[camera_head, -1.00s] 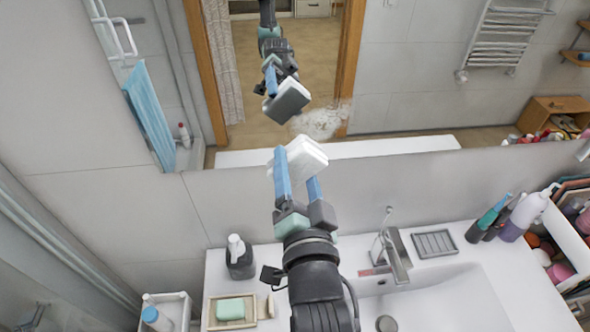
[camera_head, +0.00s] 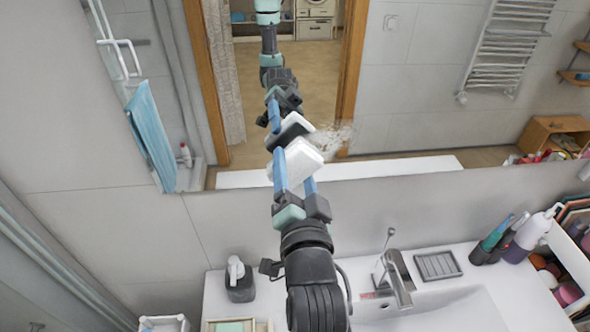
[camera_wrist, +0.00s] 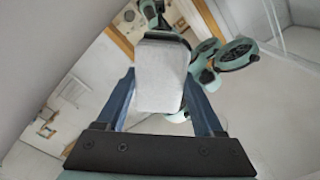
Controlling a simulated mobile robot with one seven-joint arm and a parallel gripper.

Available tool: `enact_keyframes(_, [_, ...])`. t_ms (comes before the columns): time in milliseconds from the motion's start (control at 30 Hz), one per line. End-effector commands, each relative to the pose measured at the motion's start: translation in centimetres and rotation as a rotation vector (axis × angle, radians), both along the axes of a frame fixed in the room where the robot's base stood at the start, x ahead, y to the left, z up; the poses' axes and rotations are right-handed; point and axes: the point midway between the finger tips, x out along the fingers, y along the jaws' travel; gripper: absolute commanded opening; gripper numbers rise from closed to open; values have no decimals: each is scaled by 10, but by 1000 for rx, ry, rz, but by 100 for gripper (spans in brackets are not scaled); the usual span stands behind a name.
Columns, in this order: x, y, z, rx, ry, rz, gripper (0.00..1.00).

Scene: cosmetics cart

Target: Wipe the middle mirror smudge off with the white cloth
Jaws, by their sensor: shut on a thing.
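The white cloth (camera_head: 300,158) is a thick, block-shaped pad. My gripper (camera_head: 294,172) is shut on it, with a blue finger on each side. In the wrist view the cloth (camera_wrist: 160,76) sits between both fingers. The mirror (camera_head: 400,120) fills the upper part of the head view. A pale, speckled smudge (camera_head: 334,138) shows on it, just above and right of the cloth and partly hidden behind it. The cloth's reflection is close to the cloth, but I cannot tell whether cloth and glass touch. Only this one smudge shows clearly.
Below the mirror are the white washbasin counter (camera_head: 410,318), the faucet (camera_head: 396,280) and a dark soap dispenser (camera_head: 238,280). Bottles (camera_head: 530,232) and a cosmetics box stand at the right. The wall strip between mirror and counter is clear.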

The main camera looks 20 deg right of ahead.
Motion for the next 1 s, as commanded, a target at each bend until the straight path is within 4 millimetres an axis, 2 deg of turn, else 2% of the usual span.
enact_keyframes(1000, [16, -5, 0, 0, -1, 0, 25])
